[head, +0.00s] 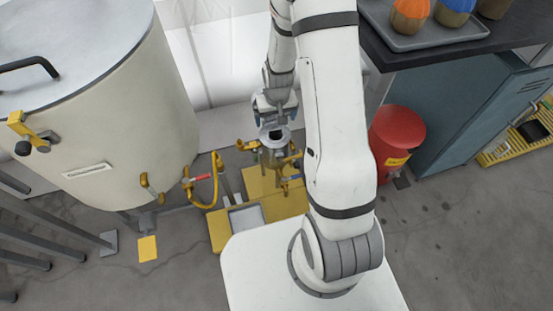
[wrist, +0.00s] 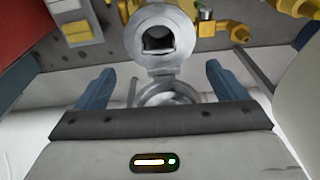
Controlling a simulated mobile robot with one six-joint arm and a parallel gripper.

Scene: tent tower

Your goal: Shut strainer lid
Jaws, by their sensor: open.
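The grey metal strainer (head: 273,156) stands among yellow pipework on a yellow base, just below my gripper (head: 274,104) in the head view. In the wrist view the strainer (wrist: 160,22) shows at the top middle, its round mouth uncovered and dark inside. A round grey metal piece, which looks like the strainer lid (wrist: 168,94), is swung back from the mouth. It lies between the blue fingers of my gripper (wrist: 159,70), with space to either side. My gripper is open and I see no grip on the lid. In the head view the lid cannot be told apart behind my gripper.
A large cream tank (head: 120,110) stands at the left, with a yellow hose (head: 214,182) near the strainer. A red bin (head: 398,140) and a teal cabinet (head: 450,115) stand to the right. A dark counter with a grey tray (head: 425,40) is at top right.

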